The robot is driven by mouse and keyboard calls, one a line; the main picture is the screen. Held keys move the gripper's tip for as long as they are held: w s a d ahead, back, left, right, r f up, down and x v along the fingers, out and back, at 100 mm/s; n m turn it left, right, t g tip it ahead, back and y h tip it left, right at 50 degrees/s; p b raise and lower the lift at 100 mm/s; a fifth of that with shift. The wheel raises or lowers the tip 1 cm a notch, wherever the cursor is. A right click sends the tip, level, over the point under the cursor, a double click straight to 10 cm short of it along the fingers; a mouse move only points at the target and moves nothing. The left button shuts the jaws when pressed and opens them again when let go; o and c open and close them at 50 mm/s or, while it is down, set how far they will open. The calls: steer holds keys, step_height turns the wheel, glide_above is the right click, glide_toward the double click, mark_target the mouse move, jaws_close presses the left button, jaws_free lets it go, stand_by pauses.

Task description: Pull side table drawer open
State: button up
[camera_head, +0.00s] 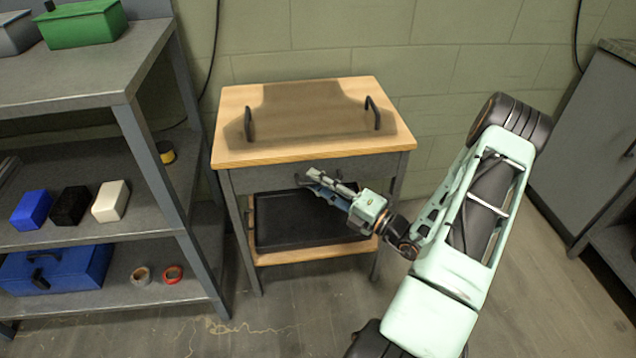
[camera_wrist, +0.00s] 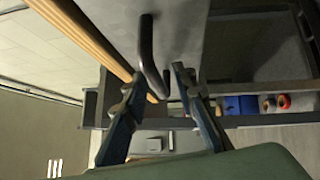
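The side table (camera_head: 228,152) has a light wooden top and a grey drawer (camera_head: 262,178) just under it. The drawer looks shut, its front level with the frame. Its dark bar handle (camera_head: 298,179) is partly hidden behind my gripper (camera_head: 311,179) in the head view. In the wrist view the drawer front (camera_wrist: 185,25) fills the upper middle, and the curved handle (camera_wrist: 148,52) runs down between the fingers of my gripper (camera_wrist: 157,73). The fingers are apart, on either side of the handle's lower part. I cannot tell whether either finger touches it.
A black tray (camera_head: 300,240) sits on the table's lower shelf. Two dark handles stand up from a brown tray (camera_head: 310,107) on top. A grey shelf unit (camera_head: 95,88) with boxes and tape rolls stands close on the left. Grey cabinets (camera_head: 585,140) stand right. Floor in front is clear.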

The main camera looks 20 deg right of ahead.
jaws_close()
